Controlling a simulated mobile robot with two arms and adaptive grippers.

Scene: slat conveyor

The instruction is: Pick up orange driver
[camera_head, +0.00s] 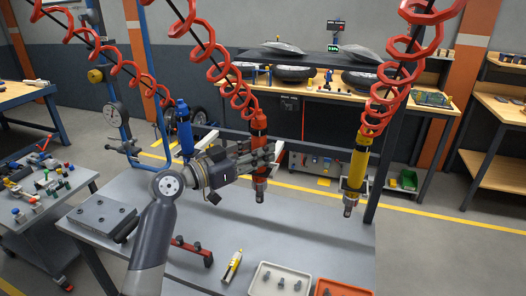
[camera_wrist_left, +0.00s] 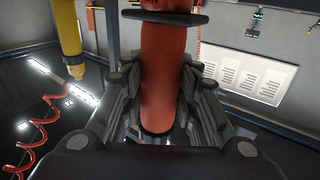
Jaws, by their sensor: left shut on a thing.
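The orange driver (camera_head: 259,122) hangs upright from a red coiled hose in the head view, between a blue driver (camera_head: 184,130) and a yellow driver (camera_head: 357,165). My left gripper (camera_head: 266,155) reaches in from the left and is shut around the orange driver's body. In the left wrist view the orange driver (camera_wrist_left: 160,80) stands between the two fingers of my left gripper (camera_wrist_left: 160,100). The fingers hide part of its sides. The yellow driver (camera_wrist_left: 68,35) also shows at the upper left there. My right gripper is not in view.
Below is a grey worktable (camera_head: 225,225) with a dark metal plate, a red rack (camera_head: 192,250), a yellow-white tube (camera_head: 231,266), a white tray (camera_head: 258,288) of parts and an orange tray (camera_head: 340,288). A cart (camera_head: 85,180) stands left. Coiled hoses hang overhead.

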